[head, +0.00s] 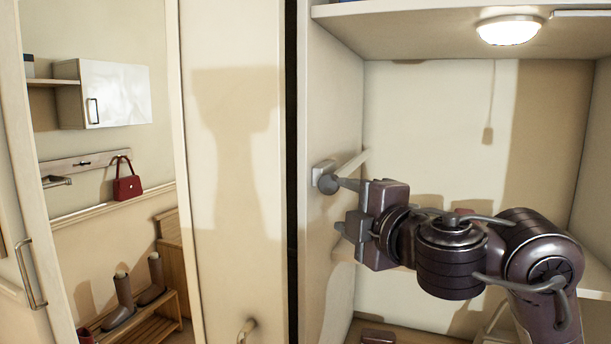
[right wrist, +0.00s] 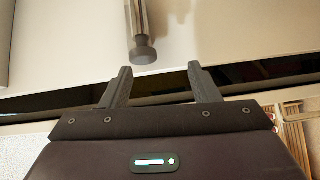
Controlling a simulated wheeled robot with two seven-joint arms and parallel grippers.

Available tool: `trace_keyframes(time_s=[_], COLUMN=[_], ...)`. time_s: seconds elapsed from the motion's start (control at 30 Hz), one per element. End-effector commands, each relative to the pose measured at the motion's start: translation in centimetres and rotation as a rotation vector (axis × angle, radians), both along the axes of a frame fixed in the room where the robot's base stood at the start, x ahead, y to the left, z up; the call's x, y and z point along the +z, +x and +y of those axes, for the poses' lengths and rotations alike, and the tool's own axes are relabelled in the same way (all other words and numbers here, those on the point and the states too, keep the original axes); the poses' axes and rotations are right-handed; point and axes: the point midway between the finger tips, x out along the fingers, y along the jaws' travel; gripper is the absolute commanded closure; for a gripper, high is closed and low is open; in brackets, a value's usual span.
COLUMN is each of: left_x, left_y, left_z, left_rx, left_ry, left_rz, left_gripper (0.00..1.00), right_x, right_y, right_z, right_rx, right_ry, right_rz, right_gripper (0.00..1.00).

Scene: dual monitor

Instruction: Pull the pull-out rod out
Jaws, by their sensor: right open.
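The pull-out rod (head: 352,164) is a pale bar on the left inner wall of the open cabinet, with a round grey knob (head: 327,184) at its front end. In the right wrist view the rod (right wrist: 136,18) comes down from the top edge and its knob (right wrist: 143,53) is just beyond the fingertips, left of the middle of the gap. My right gripper (head: 339,206) is open and empty beside the knob. Its spread fingers also show in the right wrist view (right wrist: 159,72). In the head view the upper finger overlaps the knob area; I cannot tell if they touch. My left gripper is not in view.
The cabinet has an upper shelf (head: 430,30) with a lit round lamp (head: 509,30), and a pull cord (head: 488,135) hangs at the back. A closed panel (head: 235,130) stands left of the opening. A mirror-like panel at left shows a red bag (head: 127,187).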

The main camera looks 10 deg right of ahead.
Motion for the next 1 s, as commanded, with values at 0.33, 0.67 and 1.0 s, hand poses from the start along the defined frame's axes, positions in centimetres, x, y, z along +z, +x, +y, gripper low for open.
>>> trace_keyframes(time_s=[0.33, 0.67, 1.0], left_x=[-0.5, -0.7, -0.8], left_y=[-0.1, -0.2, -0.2], left_z=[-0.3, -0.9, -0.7], left_rx=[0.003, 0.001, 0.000], left_ry=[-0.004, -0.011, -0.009], left_rz=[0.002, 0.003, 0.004], left_gripper=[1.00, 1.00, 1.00], right_x=[1.9, 2.1, 2.1], right_y=[1.0, 5.5, 6.5], right_z=[0.1, 0.9, 1.1], right_rx=[-0.009, -0.010, -0.011], right_ry=[-0.052, -0.054, -0.055], right_rz=[-0.046, -0.047, -0.049], right_gripper=[0.45, 0.45, 0.45])
